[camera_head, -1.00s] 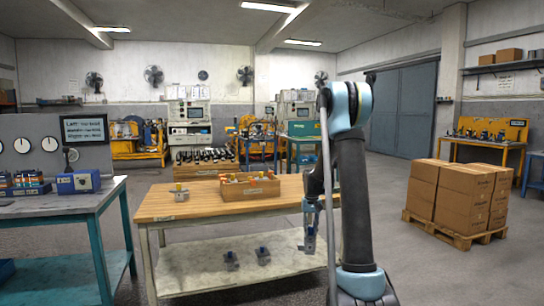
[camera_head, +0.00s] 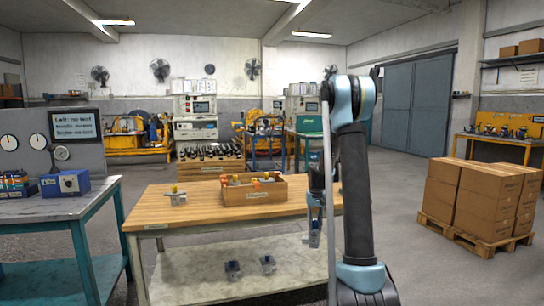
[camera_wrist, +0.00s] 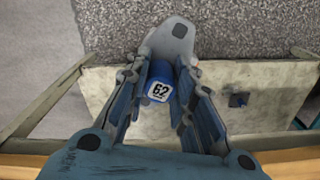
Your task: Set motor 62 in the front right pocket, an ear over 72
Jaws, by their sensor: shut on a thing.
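My gripper (camera_wrist: 163,72) is shut on motor 62 (camera_wrist: 159,88), a blue-bodied motor with a white "62" label and a grey flange beyond the fingers. In the head view my gripper (camera_head: 314,207) hangs at the right end of the wooden bench, with the motor (camera_head: 314,232) below it. A wooden crate (camera_head: 248,198) with pockets stands on the bench, left of my gripper. It holds several parts, some with orange tops. Its pocket floors are hidden, and no 72 can be read.
Two motors (camera_head: 233,269) (camera_head: 268,264) stand on the bench's lower shelf (camera_head: 190,285); one shows in the wrist view (camera_wrist: 239,100). A teal bench (camera_head: 85,210) is at left, stacked cartons (camera_head: 485,190) at right. The benchtop (camera_head: 205,220) before the crate is clear.

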